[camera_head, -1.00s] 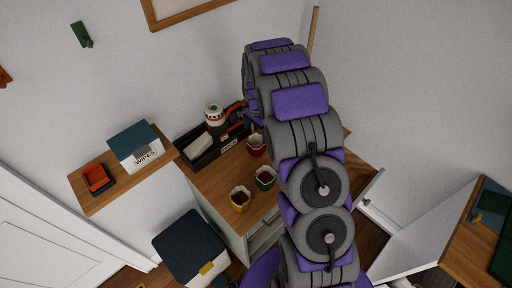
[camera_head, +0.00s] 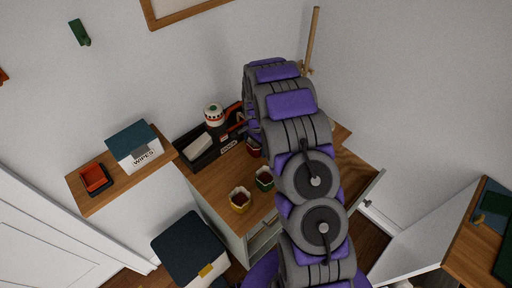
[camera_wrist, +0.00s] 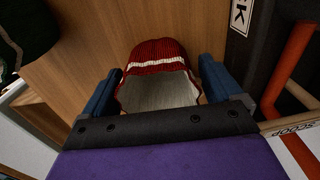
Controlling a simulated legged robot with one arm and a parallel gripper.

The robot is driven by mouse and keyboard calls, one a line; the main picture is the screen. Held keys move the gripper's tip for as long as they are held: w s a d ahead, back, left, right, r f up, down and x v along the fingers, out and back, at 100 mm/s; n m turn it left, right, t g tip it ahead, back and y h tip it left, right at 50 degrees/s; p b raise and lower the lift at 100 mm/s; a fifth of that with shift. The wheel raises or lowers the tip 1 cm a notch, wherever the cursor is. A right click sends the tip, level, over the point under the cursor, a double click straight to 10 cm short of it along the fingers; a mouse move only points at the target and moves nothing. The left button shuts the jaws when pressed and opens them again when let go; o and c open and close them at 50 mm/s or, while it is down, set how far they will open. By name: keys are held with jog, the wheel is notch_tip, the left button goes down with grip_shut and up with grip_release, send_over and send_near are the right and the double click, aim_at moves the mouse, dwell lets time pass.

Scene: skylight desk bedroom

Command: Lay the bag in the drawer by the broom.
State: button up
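A red ribbed bag-like thing (camera_wrist: 160,54) with a white stripe and pale inside shows between my gripper's (camera_wrist: 162,66) blue fingers. The fingers are apart, with wood visible between the bag and the right finger, so my gripper looks open around it. In the head view the red bag (camera_head: 253,149) stands on the desk top, partly behind my arm. A green one (camera_head: 264,180) and a yellow one (camera_head: 240,202) stand nearby. A drawer (camera_head: 368,190) is pulled out at the desk's right, partly hidden by my arm. The broom (camera_head: 312,40) leans on the wall behind.
A black caddy (camera_head: 197,158) with a bottle (camera_head: 214,115) and tools stands close to the red bag. A shelf (camera_head: 92,205) at left holds a wipes box (camera_head: 135,147) and orange tray (camera_head: 95,179). A dark-lidded bin (camera_head: 190,247) stands in front. A white cabinet (camera_head: 425,235) is at right.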

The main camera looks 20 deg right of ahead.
jog(key=c, duration=1)
